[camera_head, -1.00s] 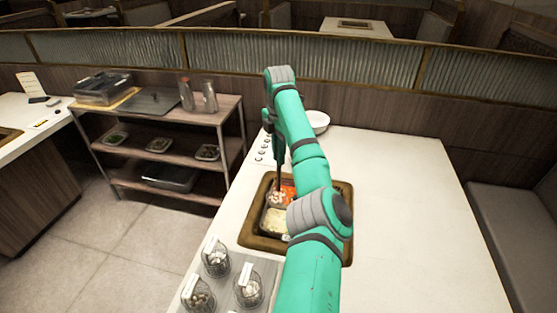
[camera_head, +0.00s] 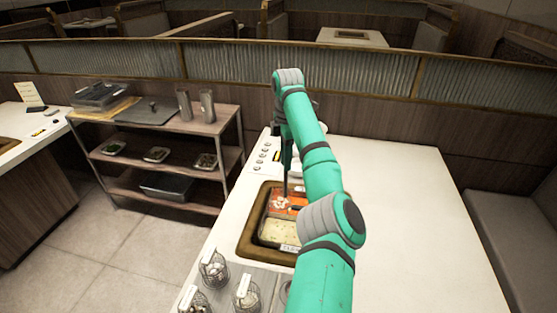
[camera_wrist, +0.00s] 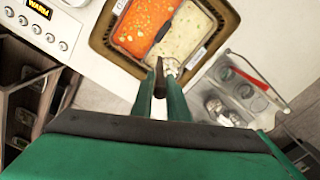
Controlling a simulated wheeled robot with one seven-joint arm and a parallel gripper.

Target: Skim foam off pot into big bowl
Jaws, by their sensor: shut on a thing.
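The divided pot (camera_head: 248,238) is set into the counter, with red broth in the far compartment and pale broth in the near one. It also shows in the wrist view (camera_wrist: 100,40), where the red broth (camera_wrist: 143,27) has pale specks. Whitish foam (camera_head: 280,203) shows on the red side in the head view. My gripper (camera_wrist: 160,72) is shut on a thin tool, probably the skimmer, with a dark shaft (camera_head: 285,180) reaching down to the red side. A metallic bit shows at the fingertips; its head is unclear. The big bowl is mostly hidden behind my arm.
Wire baskets (camera_head: 215,270) stand at the counter's near left. A control panel with knobs (camera_head: 266,155) lies beyond the pot. A shelf rack (camera_head: 160,150) stands left across the floor. The counter's right part (camera_head: 420,220) is clear.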

